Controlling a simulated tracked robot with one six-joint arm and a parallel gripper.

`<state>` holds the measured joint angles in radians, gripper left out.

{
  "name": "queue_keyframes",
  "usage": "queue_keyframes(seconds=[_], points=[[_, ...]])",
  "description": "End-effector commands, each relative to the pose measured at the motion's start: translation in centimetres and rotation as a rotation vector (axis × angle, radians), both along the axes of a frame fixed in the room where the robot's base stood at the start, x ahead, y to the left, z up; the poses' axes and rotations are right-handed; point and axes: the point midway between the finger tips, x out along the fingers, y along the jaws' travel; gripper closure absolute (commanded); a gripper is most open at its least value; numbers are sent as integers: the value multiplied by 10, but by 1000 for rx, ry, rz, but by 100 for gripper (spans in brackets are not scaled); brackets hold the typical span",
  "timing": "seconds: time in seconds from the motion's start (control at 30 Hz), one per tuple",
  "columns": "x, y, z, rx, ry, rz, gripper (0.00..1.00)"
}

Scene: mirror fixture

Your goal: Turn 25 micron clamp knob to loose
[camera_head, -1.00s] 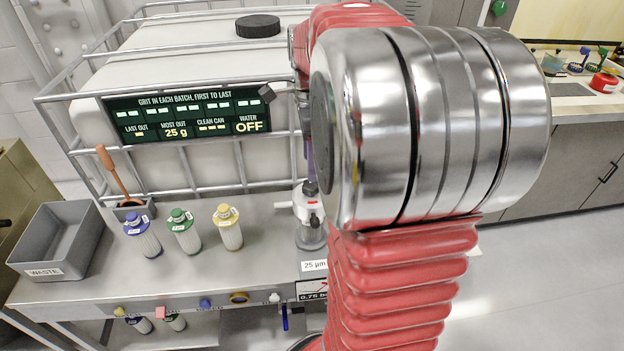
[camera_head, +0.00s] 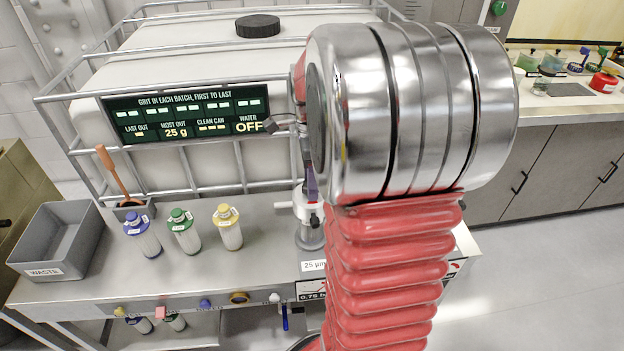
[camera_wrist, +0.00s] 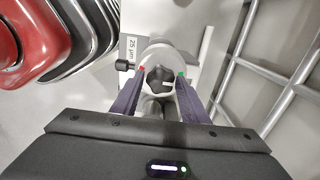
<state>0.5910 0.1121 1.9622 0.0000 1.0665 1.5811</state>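The 25 micron fixture (camera_head: 308,228) stands on the bench behind its "25 µm" label, partly covered by my arm. In the wrist view its dark lobed knob (camera_wrist: 160,80) sits in a pale housing and bears a white mark toward the right. A red mark shows left of the knob and a green mark right of it. My gripper (camera_wrist: 160,77) is open, with one purple finger on each side of the knob. I cannot tell whether either finger touches it. In the head view a purple finger (camera_head: 311,183) shows just above the fixture.
A small dark side knob (camera_wrist: 124,65) sticks out left of the housing. Metal cage bars (camera_wrist: 270,80) run along the right. Three capped bottles (camera_head: 184,233) and a grey waste bin (camera_head: 62,240) stand left on the bench. The sign (camera_head: 188,113) reads water OFF.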

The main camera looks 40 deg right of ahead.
Motion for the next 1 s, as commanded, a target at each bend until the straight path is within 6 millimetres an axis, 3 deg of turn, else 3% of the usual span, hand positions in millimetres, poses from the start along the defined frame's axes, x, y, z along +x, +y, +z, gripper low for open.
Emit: queue_keyframes(seconds=[0.43,1.0], points=[[0,1,0,1,2,1,91],[0,2,0,2,3,139,91]])
